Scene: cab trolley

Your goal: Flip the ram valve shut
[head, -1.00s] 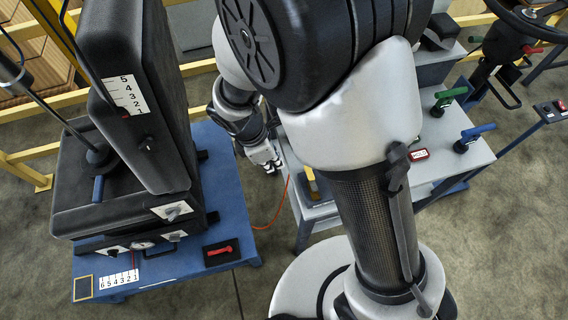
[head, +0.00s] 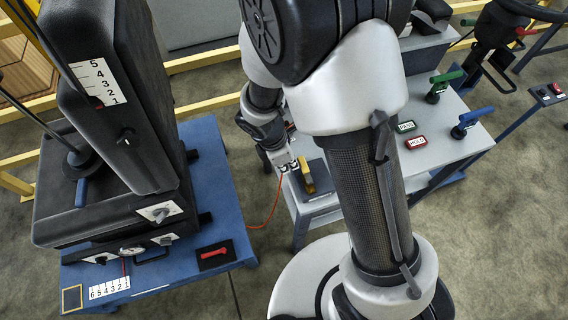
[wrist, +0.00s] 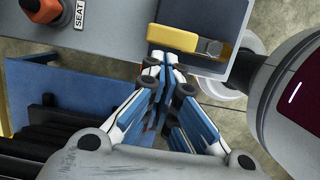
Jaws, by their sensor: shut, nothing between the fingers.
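A yellow lever (head: 306,180) sits on a dark plate at the near left corner of the grey bench. It has no readable label, so I cannot tell for sure that it is the ram valve. In the wrist view the yellow lever (wrist: 172,37) lies across the picture, with a metal pivot at its right end. My gripper (head: 288,166) is beside the lever's left side. In the wrist view my gripper (wrist: 164,62) is shut and empty, its fingertips right at the lever's lower edge. I cannot tell whether they touch it.
The grey bench (head: 350,180) also carries a green lever (head: 446,82), a blue lever (head: 470,121) and small label plates. A red handle (head: 213,254) lies on the blue table (head: 222,185) at left, beside a tall black seat. An orange cable hangs between. A SEAT label (wrist: 79,15) shows in the wrist view.

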